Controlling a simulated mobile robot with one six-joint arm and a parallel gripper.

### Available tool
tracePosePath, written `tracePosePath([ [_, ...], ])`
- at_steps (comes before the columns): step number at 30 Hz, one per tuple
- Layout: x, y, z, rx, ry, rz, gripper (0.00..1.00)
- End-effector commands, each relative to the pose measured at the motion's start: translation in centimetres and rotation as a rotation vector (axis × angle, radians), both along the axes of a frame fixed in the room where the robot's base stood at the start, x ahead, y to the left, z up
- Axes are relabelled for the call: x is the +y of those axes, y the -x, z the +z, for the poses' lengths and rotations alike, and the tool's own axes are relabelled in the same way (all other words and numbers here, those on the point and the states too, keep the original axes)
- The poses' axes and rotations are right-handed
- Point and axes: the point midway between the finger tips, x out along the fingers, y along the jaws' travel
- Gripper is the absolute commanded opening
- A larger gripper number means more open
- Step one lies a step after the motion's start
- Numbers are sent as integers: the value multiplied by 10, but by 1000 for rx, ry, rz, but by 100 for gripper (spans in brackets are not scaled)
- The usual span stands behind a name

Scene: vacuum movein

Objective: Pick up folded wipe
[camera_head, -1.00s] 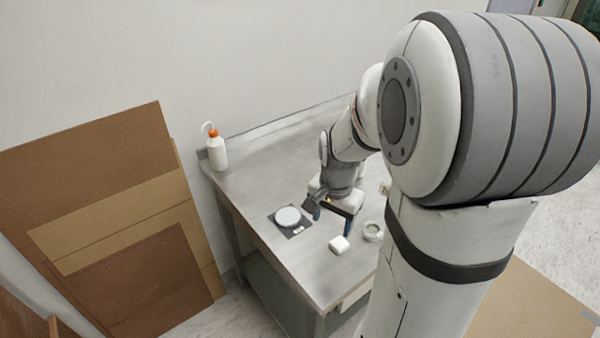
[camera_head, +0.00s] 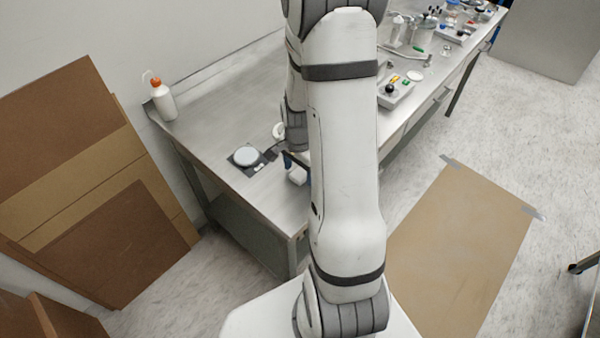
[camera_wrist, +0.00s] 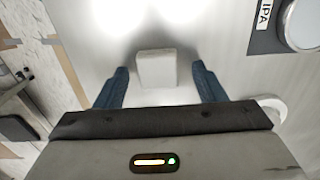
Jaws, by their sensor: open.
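The folded wipe (camera_wrist: 156,68) is a small white block lying on the steel table. In the head view the wipe (camera_head: 297,175) shows partly, beside my arm. My gripper (camera_head: 297,165) is low over the table there, close to the wipe, and my arm hides part of it.
A round white-topped dish (camera_head: 245,156) on a dark IPA-labelled mat lies left of the wipe. A wash bottle (camera_head: 161,101) stands at the table's back left corner. A white ring (camera_wrist: 272,106) lies near the right finger. Bench equipment (camera_head: 398,90) stands farther right.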

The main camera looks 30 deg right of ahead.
Motion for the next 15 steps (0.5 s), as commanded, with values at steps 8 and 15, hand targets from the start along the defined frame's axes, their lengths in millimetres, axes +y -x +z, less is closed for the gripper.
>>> tracePosePath([
  [8,0,0,-4,0,0,1,64],
  [15,1,0,-3,0,0,2,46],
])
